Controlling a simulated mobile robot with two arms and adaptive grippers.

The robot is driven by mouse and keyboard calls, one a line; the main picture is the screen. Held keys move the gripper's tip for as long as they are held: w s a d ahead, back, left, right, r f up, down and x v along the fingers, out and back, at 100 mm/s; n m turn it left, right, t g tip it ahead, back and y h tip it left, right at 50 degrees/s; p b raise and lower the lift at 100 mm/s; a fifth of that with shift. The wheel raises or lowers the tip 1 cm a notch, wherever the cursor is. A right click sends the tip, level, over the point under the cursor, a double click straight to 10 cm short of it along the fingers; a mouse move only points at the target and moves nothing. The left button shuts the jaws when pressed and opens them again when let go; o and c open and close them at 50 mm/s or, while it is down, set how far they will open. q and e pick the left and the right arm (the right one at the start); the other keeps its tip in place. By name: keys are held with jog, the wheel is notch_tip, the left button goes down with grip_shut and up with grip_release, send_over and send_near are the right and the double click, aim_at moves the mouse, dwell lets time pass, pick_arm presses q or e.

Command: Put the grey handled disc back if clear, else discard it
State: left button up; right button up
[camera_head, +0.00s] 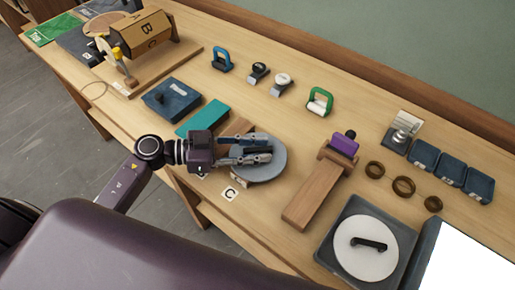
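The grey handled disc (269,169) is at the middle of the bench in the head view, above wooden pieces that it partly hides. My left gripper (258,149) reaches over it from the left, with its fingers on either side of the disc's dark handle, and looks shut on it. I cannot tell whether the disc rests on the wood or hangs just above it. A card marked C (230,193) lies in front of the disc. My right gripper is not in view.
A white disc with a black handle (368,247) sits in a dark tray (328,252) at front right. A wooden stand with a purple clamp (343,144), brown rings (403,186) and blue boxes (451,168) are to the right. A teal block (203,117) and blue box (171,99) lie left.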

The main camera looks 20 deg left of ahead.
pick_arm(q)
jog(key=b+v, duration=0.2)
jog(key=v, duration=0.9)
jog(key=shift+a, duration=0.1)
jog(key=shift+s+a+r, duration=0.15)
jog(key=shift+a+r, duration=0.05)
jog(key=shift+a, duration=0.15)
